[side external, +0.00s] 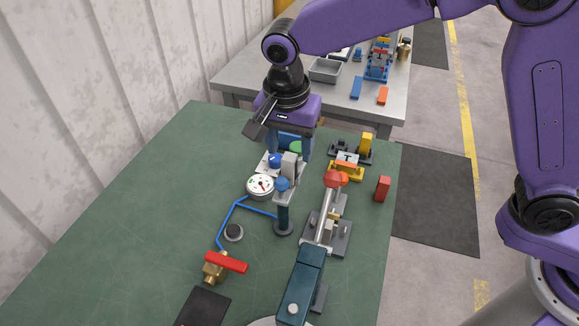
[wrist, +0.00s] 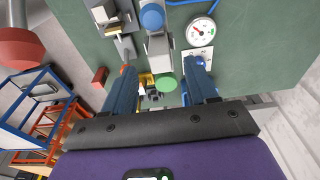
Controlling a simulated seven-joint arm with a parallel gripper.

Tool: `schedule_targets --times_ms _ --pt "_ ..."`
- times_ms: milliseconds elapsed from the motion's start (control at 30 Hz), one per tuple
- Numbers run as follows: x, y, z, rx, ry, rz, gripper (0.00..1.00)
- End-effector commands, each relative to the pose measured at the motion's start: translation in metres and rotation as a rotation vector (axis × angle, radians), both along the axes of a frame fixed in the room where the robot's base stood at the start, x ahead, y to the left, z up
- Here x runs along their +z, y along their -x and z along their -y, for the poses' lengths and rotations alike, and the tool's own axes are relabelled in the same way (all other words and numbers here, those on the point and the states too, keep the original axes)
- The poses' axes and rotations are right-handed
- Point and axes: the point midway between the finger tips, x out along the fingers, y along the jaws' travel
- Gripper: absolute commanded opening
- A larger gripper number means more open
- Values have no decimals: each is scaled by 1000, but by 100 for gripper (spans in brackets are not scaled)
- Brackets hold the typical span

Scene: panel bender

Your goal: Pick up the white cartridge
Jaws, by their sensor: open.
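My gripper (side external: 288,156) points down over the green bench, its blue fingers spread apart. In the wrist view my gripper (wrist: 163,69) is open, with nothing clamped between the fingertips. A pale grey-white upright block (side external: 289,166) on a blue-knobbed post fixture stands just in front of the fingers; it also shows in the wrist view (wrist: 158,47). A green round part (side external: 296,147) shows between the fingers, also in the wrist view (wrist: 166,83). I cannot tell for sure which pale part is the white cartridge; the fingers and fixture partly hide this area.
A dial gauge (side external: 260,186) and blue tubing (side external: 231,214) lie left of the post. A red-handled valve (side external: 217,266) is nearer. A red-knobbed toggle clamp (side external: 328,211), yellow parts (side external: 346,172) and a red block (side external: 382,189) stand to the right. The bench's left side is clear.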

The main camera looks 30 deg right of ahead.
Motion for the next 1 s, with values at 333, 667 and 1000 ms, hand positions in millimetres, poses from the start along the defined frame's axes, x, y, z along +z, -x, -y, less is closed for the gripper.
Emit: schedule_targets --times_ms 333,667,1000 --pt "-39 -2 0 0 1 0 57" --pt "-39 -2 0 0 0 0 25" --pt "-39 -2 0 0 0 0 7"
